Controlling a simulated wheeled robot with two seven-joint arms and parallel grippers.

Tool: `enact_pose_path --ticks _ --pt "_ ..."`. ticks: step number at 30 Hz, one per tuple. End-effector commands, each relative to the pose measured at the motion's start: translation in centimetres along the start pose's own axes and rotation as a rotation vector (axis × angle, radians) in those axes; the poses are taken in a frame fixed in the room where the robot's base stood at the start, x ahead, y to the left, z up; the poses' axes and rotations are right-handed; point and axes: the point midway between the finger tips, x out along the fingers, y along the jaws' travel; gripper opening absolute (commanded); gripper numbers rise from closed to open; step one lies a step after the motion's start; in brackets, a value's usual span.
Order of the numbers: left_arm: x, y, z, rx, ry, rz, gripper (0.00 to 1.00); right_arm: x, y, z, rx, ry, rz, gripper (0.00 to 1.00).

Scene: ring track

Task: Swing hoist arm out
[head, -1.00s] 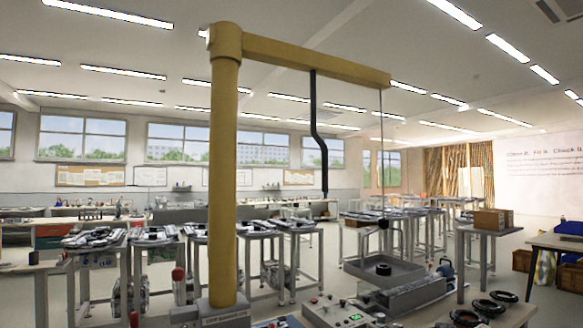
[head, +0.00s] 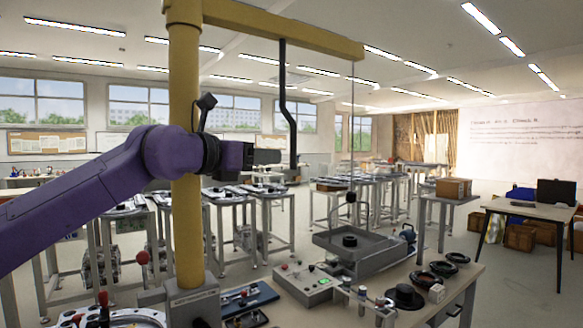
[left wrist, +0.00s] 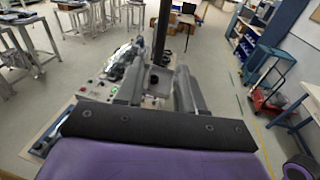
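The hoist has a yellow post (head: 186,235) and a yellow boom (head: 275,25) reaching right from its top. A black cranked handle (head: 288,110) hangs from the boom. A thin cable further out holds a dark ball (head: 350,197) above a grey tray (head: 365,245). My left gripper (head: 278,157), on the purple arm, passes in front of the post, with its tips close to the handle's lower part. In the left wrist view its fingers (left wrist: 162,66) are spread, with the dark handle (left wrist: 163,30) between them at or just past the tips; contact is not visible. My right gripper is out of view.
A control box (head: 308,284) with a green display stands on the bench beside the post. Black rings (head: 442,268) and a dark hat-shaped part (head: 404,296) lie at the bench's right. Several grey worktables stand behind.

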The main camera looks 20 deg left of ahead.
Motion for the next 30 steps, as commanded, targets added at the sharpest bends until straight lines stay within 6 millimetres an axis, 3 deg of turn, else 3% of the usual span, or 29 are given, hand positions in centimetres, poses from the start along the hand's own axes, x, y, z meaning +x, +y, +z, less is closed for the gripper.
enact_pose_path --ticks 2,5,18,29,30 --pt "-1.4 0.3 2.3 -0.034 -0.053 -0.009 0.38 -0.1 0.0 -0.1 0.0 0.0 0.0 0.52" --pt "-1.0 0.4 3.2 -0.048 -0.069 -0.015 0.38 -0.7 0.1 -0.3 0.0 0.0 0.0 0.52" --pt "7.8 0.2 3.8 -0.046 -0.063 -0.014 0.38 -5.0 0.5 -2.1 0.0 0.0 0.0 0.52" --pt "8.8 0.2 3.4 -0.045 -0.065 -0.014 0.38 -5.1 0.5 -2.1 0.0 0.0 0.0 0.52" --pt "8.8 0.2 3.4 -0.045 -0.065 -0.014 0.28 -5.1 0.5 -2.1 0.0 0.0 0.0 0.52"
